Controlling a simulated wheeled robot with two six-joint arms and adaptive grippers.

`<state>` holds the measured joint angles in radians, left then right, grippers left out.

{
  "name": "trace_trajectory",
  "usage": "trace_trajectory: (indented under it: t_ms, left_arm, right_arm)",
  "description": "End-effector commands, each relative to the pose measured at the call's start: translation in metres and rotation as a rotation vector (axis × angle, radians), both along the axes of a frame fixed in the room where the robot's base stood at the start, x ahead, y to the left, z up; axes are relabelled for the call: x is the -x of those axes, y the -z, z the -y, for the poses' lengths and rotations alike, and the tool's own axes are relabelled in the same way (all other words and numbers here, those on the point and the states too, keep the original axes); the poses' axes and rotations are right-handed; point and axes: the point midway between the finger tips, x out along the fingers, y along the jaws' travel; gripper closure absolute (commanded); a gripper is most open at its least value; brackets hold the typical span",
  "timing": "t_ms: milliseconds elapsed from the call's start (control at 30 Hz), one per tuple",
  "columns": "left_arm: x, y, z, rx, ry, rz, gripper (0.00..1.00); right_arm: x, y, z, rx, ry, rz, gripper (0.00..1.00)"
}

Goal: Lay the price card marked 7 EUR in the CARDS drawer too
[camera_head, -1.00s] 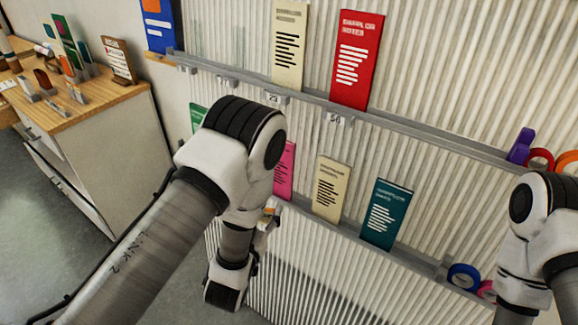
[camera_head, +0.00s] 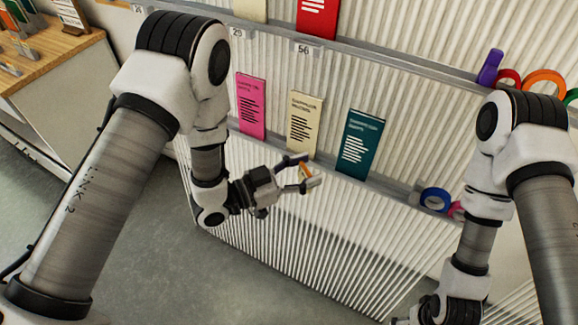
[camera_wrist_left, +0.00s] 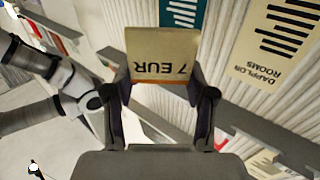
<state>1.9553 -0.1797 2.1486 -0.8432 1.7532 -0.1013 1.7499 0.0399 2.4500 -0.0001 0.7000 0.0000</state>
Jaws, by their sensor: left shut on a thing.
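The price card marked 7 EUR (camera_wrist_left: 163,55) is a cream card with an orange lower edge. It stands between the fingers of my left gripper (camera_wrist_left: 160,105), and its text appears upside down in the left wrist view. In the head view my left gripper (camera_head: 304,175) is shut on the card, which shows as a small orange edge, in front of the lower rail of the ribbed wall. My right gripper (camera_head: 428,311) shows only partly at the bottom of the head view, and its fingers cannot be made out. No drawer label CARDS is readable.
A wooden-topped cabinet (camera_head: 60,85) stands at the far left. A pink leaflet (camera_head: 251,106), a cream leaflet (camera_head: 303,124) and a teal leaflet (camera_head: 359,144) stand on the lower rail near my left gripper. Tape rolls (camera_head: 543,83) sit on the upper rail at right.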

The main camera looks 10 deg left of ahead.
Motion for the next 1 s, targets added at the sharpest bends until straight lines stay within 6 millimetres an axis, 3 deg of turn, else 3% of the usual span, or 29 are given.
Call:
trace_trajectory:
  t_ms: [233,733,867,1000]
  left_arm:
    - [-0.012,0.014,0.009,0.002,0.132,0.000,0.58]
    - [-0.001,0.014,-0.022,-0.001,0.502,0.000,0.58]
    - [0.001,0.016,-0.021,-0.001,0.510,-0.002,0.58]
    - [0.012,0.023,-0.007,-0.001,0.530,-0.005,0.58]
  right_arm:
    - [0.000,0.000,0.000,0.000,0.000,0.000,0.19]
    - [0.000,0.000,0.000,0.000,0.000,0.000,0.19]
    - [0.000,0.000,0.000,0.000,0.000,0.000,0.19]
    - [0.000,0.000,0.000,0.000,0.000,0.000,0.19]
